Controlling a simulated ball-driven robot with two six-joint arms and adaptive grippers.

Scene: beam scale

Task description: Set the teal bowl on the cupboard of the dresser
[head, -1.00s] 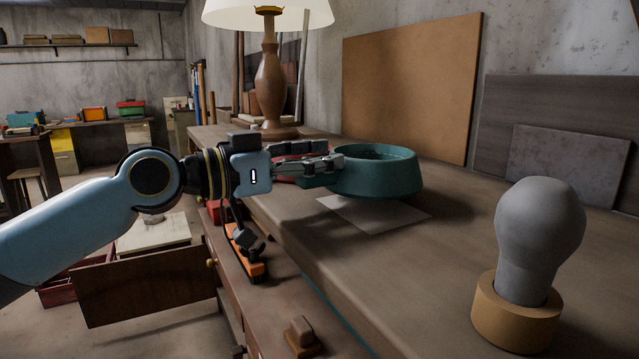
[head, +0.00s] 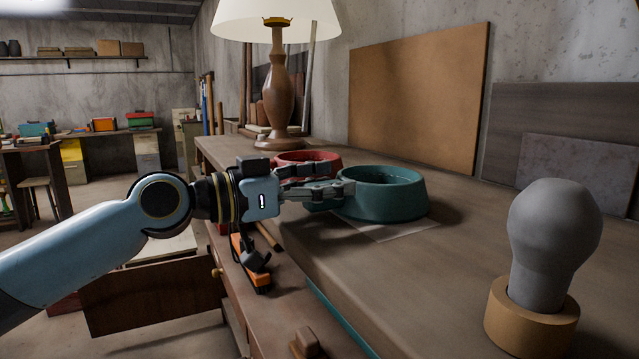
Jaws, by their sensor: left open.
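The teal bowl (head: 392,203) rests upright on the wooden dresser top (head: 465,255), over a pale flat sheet (head: 402,232) that shows in front of it. My left gripper (head: 343,183) is open at the bowl's left side. Its fingers are spread close to the near-left rim; whether they still touch it I cannot tell. The inside of the bowl looks dark and empty. My right gripper does not show.
A red bowl (head: 318,158) sits just behind my left gripper. A lamp (head: 276,90) stands farther back. A grey bulb-shaped object (head: 551,235) in a tan ring base (head: 530,318) stands at the front right. An open drawer (head: 150,297) juts out at lower left.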

